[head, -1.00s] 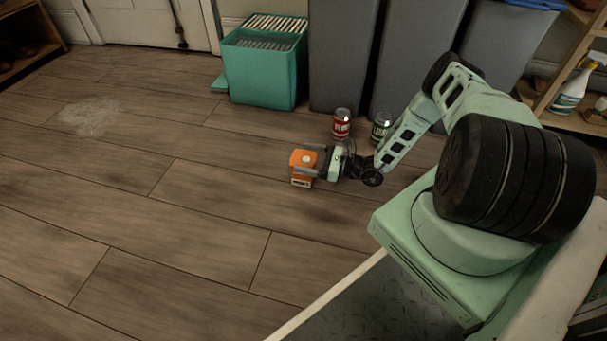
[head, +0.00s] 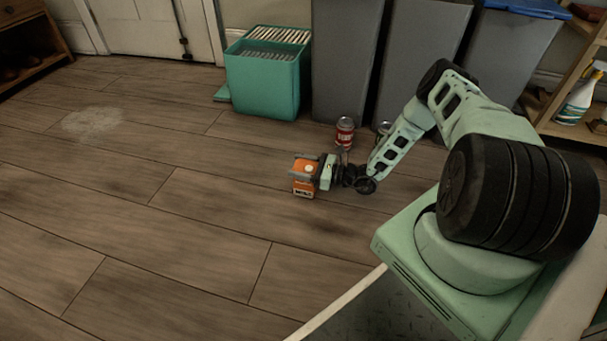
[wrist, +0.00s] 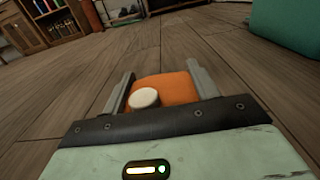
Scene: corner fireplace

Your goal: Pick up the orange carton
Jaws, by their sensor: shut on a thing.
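The orange carton (head: 304,184) has a round white cap on top and a pale label band low on its side. In the head view it is at the end of my arm, close to the floor; I cannot tell whether it touches the boards. My gripper (head: 311,170) is shut on it. In the wrist view the carton (wrist: 172,90) sits between the two grey fingers of my gripper (wrist: 160,88), one on each side. Its lower part is hidden behind the gripper's dark front edge.
A red can (head: 345,132) stands just behind my gripper, and another can (head: 383,128) is mostly hidden by my arm. A teal file box (head: 262,85) and grey bins (head: 345,60) stand at the back. The wooden floor (head: 150,230) to the left is clear.

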